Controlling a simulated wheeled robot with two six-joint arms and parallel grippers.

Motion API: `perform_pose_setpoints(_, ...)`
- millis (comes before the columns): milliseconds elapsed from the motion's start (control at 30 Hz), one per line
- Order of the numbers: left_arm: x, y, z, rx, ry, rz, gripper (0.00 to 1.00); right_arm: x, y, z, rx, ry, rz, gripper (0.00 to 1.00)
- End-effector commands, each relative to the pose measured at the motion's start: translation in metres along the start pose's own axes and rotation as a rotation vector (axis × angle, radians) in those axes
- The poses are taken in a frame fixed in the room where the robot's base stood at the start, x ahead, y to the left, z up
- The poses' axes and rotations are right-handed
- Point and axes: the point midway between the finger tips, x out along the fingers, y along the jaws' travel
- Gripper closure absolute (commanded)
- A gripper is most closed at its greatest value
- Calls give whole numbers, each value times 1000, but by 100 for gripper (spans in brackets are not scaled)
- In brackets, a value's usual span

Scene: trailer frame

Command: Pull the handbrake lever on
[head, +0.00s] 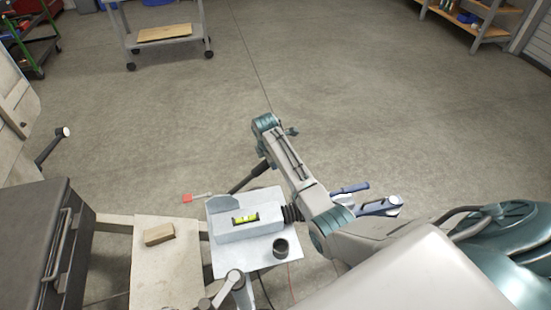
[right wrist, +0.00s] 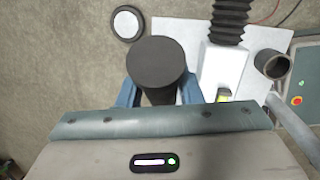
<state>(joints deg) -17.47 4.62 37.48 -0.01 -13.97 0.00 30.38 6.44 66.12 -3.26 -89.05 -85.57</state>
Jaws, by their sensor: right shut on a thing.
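The handbrake lever (head: 246,178) is a dark rod slanting up beside the grey drawbar plate (head: 215,259) in the head view. Its upper end is partly hidden behind my right arm. In the right wrist view, the lever's black round grip end (right wrist: 160,62) faces the camera. My right gripper (right wrist: 159,92) has its blue fingers on either side of the grip and is shut on it. The gripper body covers the lower part of the grip in that view. My left gripper does not show.
A pale housing with a yellow-green level (head: 244,218) and black bellows (head: 292,213) sits close beside the lever. An open dark tube (head: 281,247) stands nearby. A wood block (head: 159,234) lies on the left board. Blue-handled items (head: 378,207) are right of my arm.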

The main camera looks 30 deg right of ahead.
Motion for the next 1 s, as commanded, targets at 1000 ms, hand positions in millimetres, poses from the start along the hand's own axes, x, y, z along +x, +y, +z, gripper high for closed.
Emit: perform_pose_setpoints(1000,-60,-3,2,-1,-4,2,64,-76,23,-76,-58,-369,-35,100)
